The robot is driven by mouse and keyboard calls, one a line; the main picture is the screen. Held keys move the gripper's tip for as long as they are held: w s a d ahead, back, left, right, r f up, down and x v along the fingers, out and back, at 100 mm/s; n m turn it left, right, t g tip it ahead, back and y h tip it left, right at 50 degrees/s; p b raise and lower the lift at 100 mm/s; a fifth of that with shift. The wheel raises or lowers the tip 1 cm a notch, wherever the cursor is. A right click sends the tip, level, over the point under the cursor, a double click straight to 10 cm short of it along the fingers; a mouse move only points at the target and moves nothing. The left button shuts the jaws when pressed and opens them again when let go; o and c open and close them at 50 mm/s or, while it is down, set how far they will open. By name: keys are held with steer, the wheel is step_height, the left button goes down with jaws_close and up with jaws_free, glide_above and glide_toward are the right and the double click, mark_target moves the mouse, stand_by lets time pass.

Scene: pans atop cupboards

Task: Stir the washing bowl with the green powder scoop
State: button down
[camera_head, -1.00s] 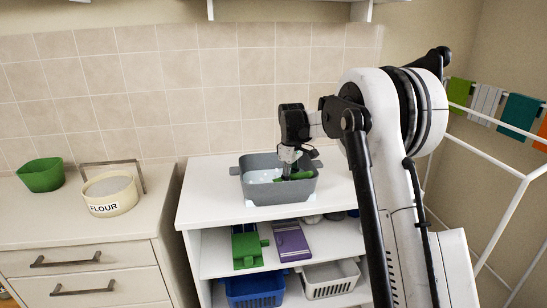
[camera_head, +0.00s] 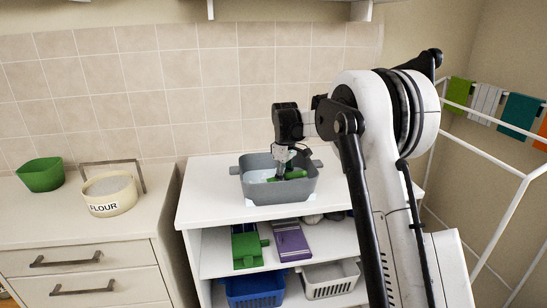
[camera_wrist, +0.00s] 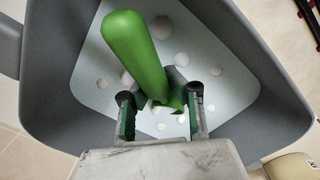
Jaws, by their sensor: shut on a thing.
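The grey washing bowl (camera_head: 282,189) stands on the white shelf unit's top, with pale sudsy water inside. It fills most of the wrist view (camera_wrist: 275,75), where white foam blobs float on the water. The green powder scoop (camera_head: 291,175) is down inside the bowl. In the wrist view its thick green handle (camera_wrist: 138,50) slants up and left from between the fingers. My gripper (camera_head: 280,173) reaches down into the bowl from above. In the wrist view my gripper (camera_wrist: 160,105) is shut on the scoop. The scoop's lower end is mostly hidden by the fingers.
A flour tub (camera_head: 109,194) and a green container (camera_head: 41,175) stand on the left counter. The shelf below holds a green dustpan-like item (camera_head: 246,246) and a purple item (camera_head: 290,240). Baskets sit lower down. A drying rack (camera_head: 487,150) stands right. The top is clear around the bowl.

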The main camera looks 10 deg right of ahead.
steer(key=w+a+r+p, duration=0.1)
steer(key=w+r+p, duration=0.5)
steer(key=r, duration=0.3)
steer(key=shift+a+r, duration=0.2)
steer(key=shift+a, duration=0.2)
stand_by(0.8)
steer(key=shift+w, duration=0.1)
steer(key=shift+r, duration=0.1)
stand_by(0.4)
step_height(320, 180, up, 5)
steer(key=p, duration=0.2)
steer(key=shift+p, duration=0.3)
steer(key=shift+d, duration=0.1)
